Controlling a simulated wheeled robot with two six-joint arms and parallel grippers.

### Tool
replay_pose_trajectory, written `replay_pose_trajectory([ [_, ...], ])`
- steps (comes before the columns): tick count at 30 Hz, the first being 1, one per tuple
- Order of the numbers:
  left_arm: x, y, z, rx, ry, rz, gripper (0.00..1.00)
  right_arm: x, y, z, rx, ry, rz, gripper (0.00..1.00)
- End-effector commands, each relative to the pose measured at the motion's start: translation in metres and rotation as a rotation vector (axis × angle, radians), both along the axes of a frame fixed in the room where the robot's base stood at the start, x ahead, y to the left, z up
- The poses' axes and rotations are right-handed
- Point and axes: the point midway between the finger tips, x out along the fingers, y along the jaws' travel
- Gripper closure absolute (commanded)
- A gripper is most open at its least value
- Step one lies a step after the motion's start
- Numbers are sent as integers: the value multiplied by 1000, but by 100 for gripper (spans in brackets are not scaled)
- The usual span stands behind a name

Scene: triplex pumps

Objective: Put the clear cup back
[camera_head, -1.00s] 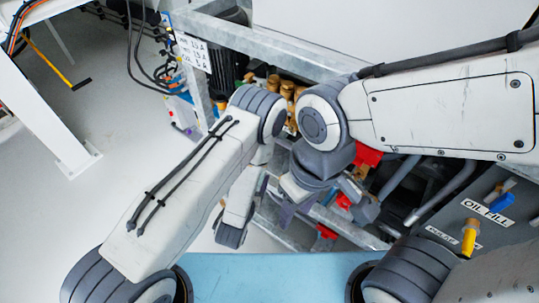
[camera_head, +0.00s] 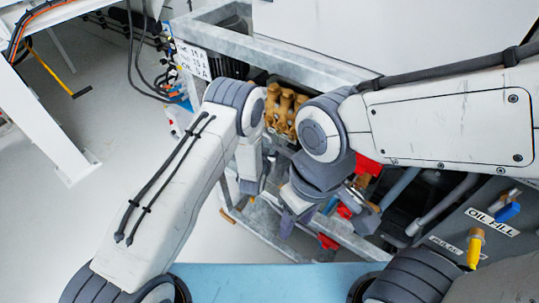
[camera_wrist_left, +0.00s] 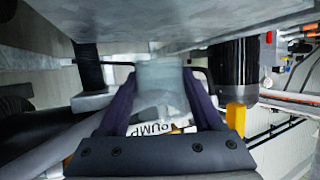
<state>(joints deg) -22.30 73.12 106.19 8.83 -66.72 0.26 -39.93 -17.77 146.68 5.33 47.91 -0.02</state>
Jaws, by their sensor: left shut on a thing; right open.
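The clear cup (camera_wrist_left: 160,100) is between the two dark fingers of my left gripper (camera_wrist_left: 160,82) in the left wrist view. It looks pale and see-through, and a "PUMP" label shows at its lower end. My left gripper is shut on it and also shows in the head view (camera_head: 251,182), beside the metal frame. The cup cannot be made out in the head view. My right gripper (camera_head: 326,214) is open and appears empty, lower and to the right, over the pump frame.
A galvanised frame (camera_head: 285,58) encloses the pump, with brass fittings (camera_head: 285,105) behind my wrists. Red parts (camera_head: 368,165), pipes and an "OIL FILL" panel (camera_head: 492,222) with a yellow handle (camera_head: 475,245) lie to the right.

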Motion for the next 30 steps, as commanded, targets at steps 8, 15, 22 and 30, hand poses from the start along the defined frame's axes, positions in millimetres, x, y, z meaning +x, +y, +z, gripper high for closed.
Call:
replay_pose_trajectory([
  [8, -1, 0, -34, 1, 4, 0, 91, 0, 0, -5, 0, 0, 0, 51],
  [15, 0, 0, -35, 0, 1, 0, 91, 0, 0, -4, 0, 0, 0, 51],
  [22, 0, 0, -38, 0, 1, 0, 6, 0, 0, -7, 0, 0, 0, 51],
  [30, 0, 0, -38, 0, 2, 0, 3, 0, 0, -7, 0, 0, 0, 51],
])
